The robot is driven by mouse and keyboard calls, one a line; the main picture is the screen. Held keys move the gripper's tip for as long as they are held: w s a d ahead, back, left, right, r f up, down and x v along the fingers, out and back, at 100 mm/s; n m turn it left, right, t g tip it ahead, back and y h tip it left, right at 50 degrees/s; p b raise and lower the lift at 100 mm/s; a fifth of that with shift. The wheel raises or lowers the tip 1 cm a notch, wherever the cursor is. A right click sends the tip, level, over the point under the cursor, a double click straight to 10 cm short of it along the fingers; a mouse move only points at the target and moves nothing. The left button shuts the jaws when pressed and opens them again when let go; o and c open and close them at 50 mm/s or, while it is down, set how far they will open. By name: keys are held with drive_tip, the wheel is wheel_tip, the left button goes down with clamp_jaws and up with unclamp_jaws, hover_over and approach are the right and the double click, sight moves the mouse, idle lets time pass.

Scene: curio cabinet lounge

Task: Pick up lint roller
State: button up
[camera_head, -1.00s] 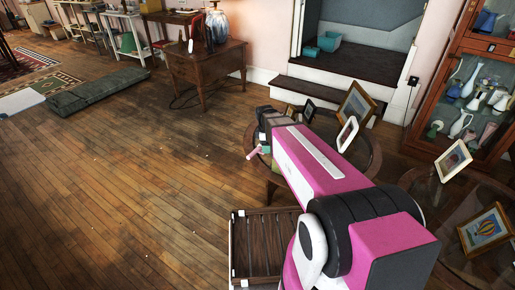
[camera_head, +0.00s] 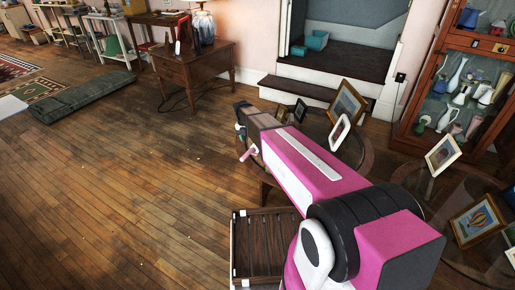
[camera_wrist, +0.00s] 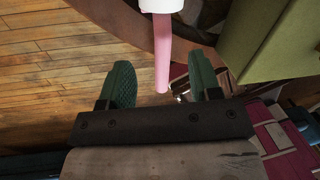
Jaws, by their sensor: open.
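The lint roller has a pink handle and a white roller part. In the wrist view its handle (camera_wrist: 163,52) points down the picture between my two dark green fingers, with a gap on each side. The white part is cut off at the top edge. In the head view the lint roller (camera_head: 248,153) shows small at the left rim of the round table. My gripper (camera_wrist: 160,62) is open and empty. In the head view my arm hides most of my gripper (camera_head: 240,133), and I cannot tell its exact distance from the handle.
The round glass-topped table (camera_head: 366,158) carries several picture frames (camera_head: 348,103). A second round table (camera_head: 416,182) with frames stands at the right, by a glass cabinet (camera_head: 462,90). A slatted wooden crate (camera_head: 262,222) is on the floor below my arm. The floor at left is open.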

sight(251, 150)
drive_tip(key=f, duration=0.2)
drive_tip(key=d+f, duration=0.1)
drive_tip(key=f, duration=0.2)
drive_tip(key=s+f, duration=0.1)
drive_tip(key=f, duration=0.2)
drive_tip(key=shift+d+f, duration=0.1)
drive_tip(key=shift+d, duration=0.1)
drive_tip(key=c, duration=1.1)
